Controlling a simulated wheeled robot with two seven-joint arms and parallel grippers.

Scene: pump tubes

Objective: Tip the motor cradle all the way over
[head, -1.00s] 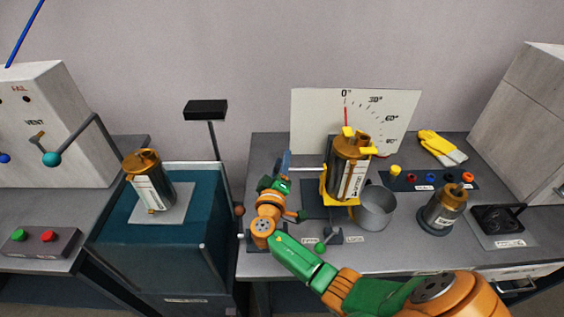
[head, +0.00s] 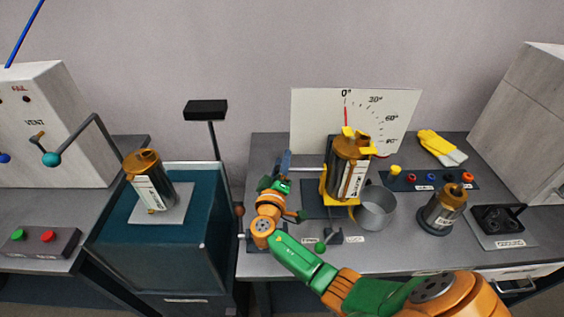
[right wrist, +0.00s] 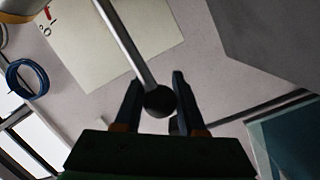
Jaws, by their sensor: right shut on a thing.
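The yellow motor cradle (head: 327,186) stands upright on the right bench with a bronze motor (head: 350,168) in it. The red pointer (head: 346,114) on the dial board behind it is at 0°. My right gripper (head: 286,162) is just left of the cradle. In the right wrist view my right gripper (right wrist: 157,88) is shut on a black ball knob (right wrist: 160,102) at the end of a grey metal rod (right wrist: 124,42). The knob cannot be made out in the head view. My left gripper is not in view.
A grey metal cup (head: 375,208) stands right of the cradle. A second motor (head: 443,210) stands farther right, near yellow gloves (head: 440,148). A small green-knobbed lever (head: 320,247) is at the bench front. A third motor (head: 150,182) is on the teal stand at left.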

